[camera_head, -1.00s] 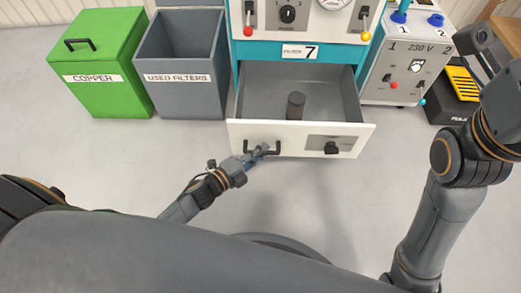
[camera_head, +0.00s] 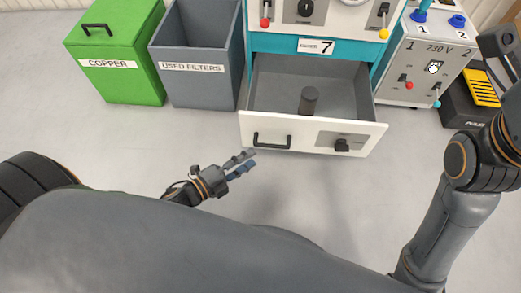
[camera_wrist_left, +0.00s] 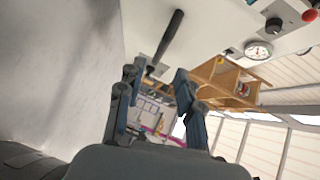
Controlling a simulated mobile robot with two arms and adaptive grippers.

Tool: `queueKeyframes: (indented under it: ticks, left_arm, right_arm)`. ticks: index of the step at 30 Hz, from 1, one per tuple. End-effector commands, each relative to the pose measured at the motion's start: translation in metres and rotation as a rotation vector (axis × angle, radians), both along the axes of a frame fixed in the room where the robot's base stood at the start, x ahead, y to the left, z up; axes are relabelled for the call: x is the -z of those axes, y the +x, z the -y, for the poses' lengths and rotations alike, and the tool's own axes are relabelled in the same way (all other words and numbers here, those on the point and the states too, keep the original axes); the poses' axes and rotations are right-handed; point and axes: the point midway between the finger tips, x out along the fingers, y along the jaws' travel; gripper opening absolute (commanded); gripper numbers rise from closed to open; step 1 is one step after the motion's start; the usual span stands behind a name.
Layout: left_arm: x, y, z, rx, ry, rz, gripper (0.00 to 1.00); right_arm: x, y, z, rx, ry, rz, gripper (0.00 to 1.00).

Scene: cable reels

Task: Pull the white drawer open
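The white drawer (camera_head: 310,132) stands pulled out of the cabinet below the label 7, its grey inside showing. Its black bar handle (camera_head: 272,140) is on the left of the front. My left gripper (camera_head: 246,163) is open and empty, in front of and below the handle, apart from it. In the left wrist view the handle (camera_wrist_left: 168,40) shows beyond my parted left fingers (camera_wrist_left: 158,88), with nothing between them. My right arm stands at the right edge; I cannot make out its gripper.
A dark cylinder (camera_head: 308,100) stands inside the drawer. A black knob (camera_head: 342,145) sits on the drawer's front. A green COPPER box (camera_head: 118,70) and an open grey USED FILTERS bin (camera_head: 192,80) stand left. A 230 V unit (camera_head: 425,65) stands right. The floor before the drawer is clear.

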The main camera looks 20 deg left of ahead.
Motion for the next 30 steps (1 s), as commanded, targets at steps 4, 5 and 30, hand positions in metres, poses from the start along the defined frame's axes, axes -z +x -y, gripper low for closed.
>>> queueKeyframes:
  ticks: [4,5,30]
  left_arm:
    - [-0.002,-0.018,-0.010,0.000,0.000,-0.001,0.36]
    - [-0.003,-0.020,-0.011,0.000,0.000,-0.001,0.36]
    - [-0.060,-0.012,0.010,0.016,-0.150,0.057,0.36]
  right_arm:
    - [0.000,0.000,0.000,0.000,0.000,0.000,0.34]
    - [0.000,0.000,0.000,0.000,0.000,0.000,0.34]
    - [0.000,0.006,0.001,-0.002,0.002,-0.034,0.34]
